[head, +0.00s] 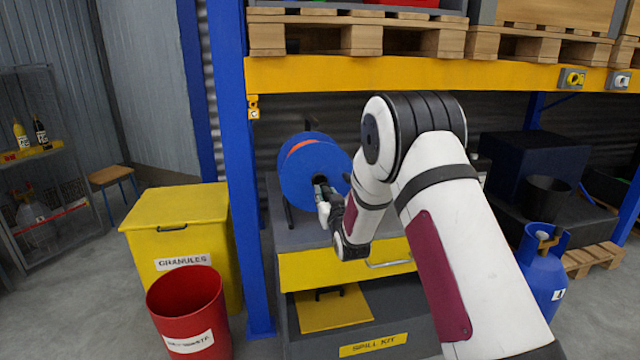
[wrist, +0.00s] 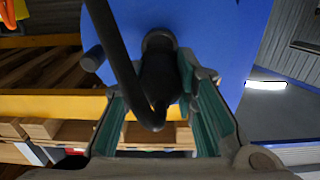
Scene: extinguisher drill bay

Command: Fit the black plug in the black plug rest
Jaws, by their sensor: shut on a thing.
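The black plug (wrist: 160,78) is between the teal-padded fingers of my gripper (wrist: 165,110) in the wrist view, shut on it. A thick black cable curves from the plug's near end up across the view. The plug's far end meets or overlaps a dark round collar (wrist: 158,40) on the blue reel face; this looks like the black plug rest, and I cannot tell how deep the plug sits. In the head view my gripper (head: 326,203) is at the front of the blue reel (head: 305,172), with a dark end (head: 320,182) against its middle.
A short dark peg (wrist: 92,58) sticks out of the reel face beside the plug. The reel stands on a grey cabinet with a yellow drawer (head: 325,271), below a yellow shelf beam (head: 400,75). A blue rack post (head: 238,180) is close on the left.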

